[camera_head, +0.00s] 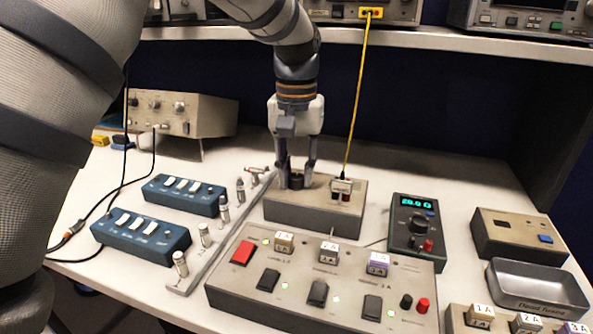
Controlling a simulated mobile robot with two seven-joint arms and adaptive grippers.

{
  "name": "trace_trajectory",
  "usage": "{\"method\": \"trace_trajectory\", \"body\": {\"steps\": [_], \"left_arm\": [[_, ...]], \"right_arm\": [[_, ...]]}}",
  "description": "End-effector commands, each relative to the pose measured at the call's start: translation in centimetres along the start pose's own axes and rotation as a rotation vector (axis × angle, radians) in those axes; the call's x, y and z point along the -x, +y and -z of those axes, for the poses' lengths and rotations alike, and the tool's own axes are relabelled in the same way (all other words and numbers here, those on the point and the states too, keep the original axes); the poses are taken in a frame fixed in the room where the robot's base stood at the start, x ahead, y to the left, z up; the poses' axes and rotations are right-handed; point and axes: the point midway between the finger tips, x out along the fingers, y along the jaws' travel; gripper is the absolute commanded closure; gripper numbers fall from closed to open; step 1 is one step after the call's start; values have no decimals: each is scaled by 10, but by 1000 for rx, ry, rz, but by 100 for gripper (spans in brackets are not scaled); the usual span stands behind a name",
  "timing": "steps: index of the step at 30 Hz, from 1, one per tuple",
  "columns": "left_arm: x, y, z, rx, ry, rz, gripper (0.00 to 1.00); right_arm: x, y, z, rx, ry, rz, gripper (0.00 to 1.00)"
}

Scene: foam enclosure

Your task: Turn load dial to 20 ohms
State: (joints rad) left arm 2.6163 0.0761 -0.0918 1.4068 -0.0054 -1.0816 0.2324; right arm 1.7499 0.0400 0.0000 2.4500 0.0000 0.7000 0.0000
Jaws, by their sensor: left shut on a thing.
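My left gripper (297,184) reaches down from the top. Its fingers are shut on a black knob (296,180) on top of a grey-beige box (315,215), and they partly hide it. A dark grey unit (398,235) stands to the right, with a lit green-blue display (416,203) that appears to read 20.0 ohms, though the digits are small. That unit has its own round black dial (418,222), and no gripper touches it. The frame does not label which of the two knobs is the load dial. My right gripper is not in view.
A yellow cable (357,90) runs from the upper shelf to a plug on the grey-beige box. A switch panel (325,285) stands in front. Blue switch boxes (185,194) and a rail with pegs (218,235) are left. An empty grey tray (545,302) is right.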

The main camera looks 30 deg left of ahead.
Motion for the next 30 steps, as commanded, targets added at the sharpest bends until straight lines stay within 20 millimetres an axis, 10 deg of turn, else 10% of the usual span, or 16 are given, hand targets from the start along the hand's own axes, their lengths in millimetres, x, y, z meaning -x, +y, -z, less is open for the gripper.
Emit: {"method": "trace_trajectory", "body": {"steps": [24, 25, 30], "left_arm": [[0, 0, 0, -114, 0, 0, 100], [0, 0, 0, -113, 0, 0, 70], [0, 0, 0, -113, 0, 0, 56]], "right_arm": [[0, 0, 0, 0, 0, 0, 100], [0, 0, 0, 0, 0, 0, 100], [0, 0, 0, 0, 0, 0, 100]]}}
